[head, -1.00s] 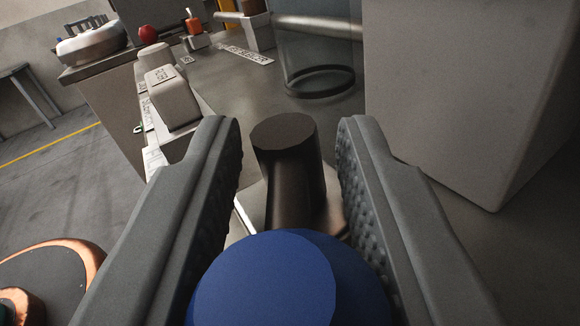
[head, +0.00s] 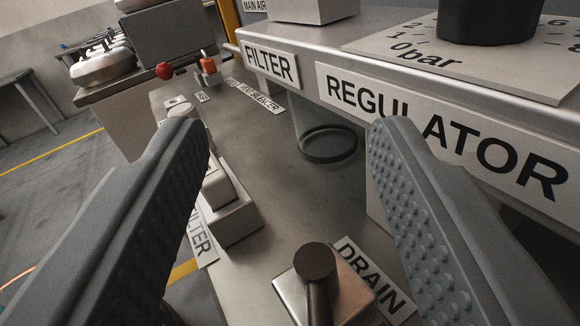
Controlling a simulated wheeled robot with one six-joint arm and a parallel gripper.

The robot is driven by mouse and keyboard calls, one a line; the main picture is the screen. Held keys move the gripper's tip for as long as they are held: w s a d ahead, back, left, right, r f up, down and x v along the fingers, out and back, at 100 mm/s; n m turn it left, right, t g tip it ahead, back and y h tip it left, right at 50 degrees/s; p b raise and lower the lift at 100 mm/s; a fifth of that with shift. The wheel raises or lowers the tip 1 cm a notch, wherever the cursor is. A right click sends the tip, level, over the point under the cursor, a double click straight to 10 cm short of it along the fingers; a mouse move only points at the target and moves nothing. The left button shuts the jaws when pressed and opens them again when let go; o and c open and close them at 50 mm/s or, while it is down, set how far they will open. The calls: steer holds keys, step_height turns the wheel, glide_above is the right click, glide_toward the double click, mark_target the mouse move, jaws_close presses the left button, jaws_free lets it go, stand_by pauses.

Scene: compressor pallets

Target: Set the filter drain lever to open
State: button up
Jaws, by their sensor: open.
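The drain lever (head: 316,262) shows at the bottom of the head view as a dark round post on a metal block, beside a DRAIN label (head: 372,280). Its lower part runs out of the bottom of the picture, and its blue knob is not in view. My gripper (head: 287,135) is open, with one ridged finger on each side of the picture. Nothing is between the fingers, and the lever lies low in the picture, apart from them. Whether the lever stands at open or closed cannot be told.
A shelf with a FILTER label (head: 271,64) and a REGULATOR label (head: 440,130) juts out at upper right, under a black knob (head: 488,20). The clear filter bowl (head: 326,130) hangs below. A pale block (head: 228,205) stands behind my left finger.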

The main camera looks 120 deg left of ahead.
steer(key=shift+r, duration=1.45)
steer(key=shift+c, duration=0.2)
